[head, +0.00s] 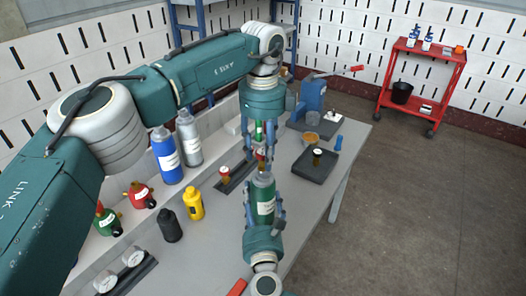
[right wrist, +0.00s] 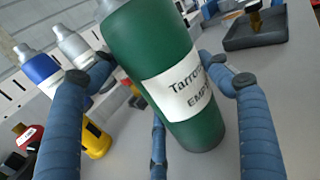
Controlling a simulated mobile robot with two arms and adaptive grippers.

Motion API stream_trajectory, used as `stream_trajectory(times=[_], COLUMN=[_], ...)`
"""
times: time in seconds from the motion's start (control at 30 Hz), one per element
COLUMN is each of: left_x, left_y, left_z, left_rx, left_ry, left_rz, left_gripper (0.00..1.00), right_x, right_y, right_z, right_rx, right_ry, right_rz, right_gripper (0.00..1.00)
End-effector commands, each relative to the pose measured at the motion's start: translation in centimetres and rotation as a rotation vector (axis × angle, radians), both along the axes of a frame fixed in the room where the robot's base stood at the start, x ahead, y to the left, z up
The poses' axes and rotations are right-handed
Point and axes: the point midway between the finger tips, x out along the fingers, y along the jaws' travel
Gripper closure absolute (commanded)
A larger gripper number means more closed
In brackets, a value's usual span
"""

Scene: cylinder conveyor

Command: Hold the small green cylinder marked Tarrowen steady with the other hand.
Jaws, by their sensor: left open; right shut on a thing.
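The small green cylinder (head: 264,193) has a grey top and a white label; in the right wrist view the green cylinder (right wrist: 150,42) reads "Tarrowen" and, below it, "EMPTY". My right gripper (head: 265,211) is shut around its body; blue fingers show on both sides in the right wrist view. The cylinder looks slightly tilted in that view, and whether its base touches the bench cannot be told. My left gripper (head: 259,158) is open, pointing down just above the cylinder's top. Small green and red parts show between its fingers; whether it touches the cylinder is unclear.
A red cart (head: 425,75) stands beyond.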

Motion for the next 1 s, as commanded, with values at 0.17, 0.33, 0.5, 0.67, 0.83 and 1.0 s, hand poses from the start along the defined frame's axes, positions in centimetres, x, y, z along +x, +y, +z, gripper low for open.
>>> stream_trajectory(times=[0.17, 0.33, 0.5, 0.67, 0.83, 1.0], left_x=[0.0, 0.0, 0.0, 0.0, 0.0, 0.0], left_y=[0.0, 0.0, 0.0, 0.1, 0.0, 0.0], left_z=[0.0, 0.0, -0.7, -1.8, -2.5, -2.5], left_rx=[0.0, 0.0, 0.001, 0.001, 0.0, 0.001], left_ry=[0.0, 0.0, 0.001, 0.002, 0.0, -0.001], left_rz=[0.01, 0.008, 0.008, 0.008, 0.008, 0.007], left_gripper=[0.58, 0.58, 0.58, 0.58, 0.58, 0.58], right_x=[0.0, 0.0, 0.0, 0.0, 0.0, 0.0], right_y=[0.0, 0.0, 0.0, 0.0, 0.0, 0.0], right_z=[0.0, 0.0, 0.0, 0.0, 0.0, 0.0], right_rx=[0.0, 0.0, 0.0, 0.0, 0.0, 0.0], right_ry=[0.0, 0.0, 0.0, 0.0, 0.0, 0.0], right_rz=[0.0, 0.0, 0.0, 0.0, 0.0, 0.0], right_gripper=[0.55, 0.55, 0.55, 0.55, 0.55, 0.55])
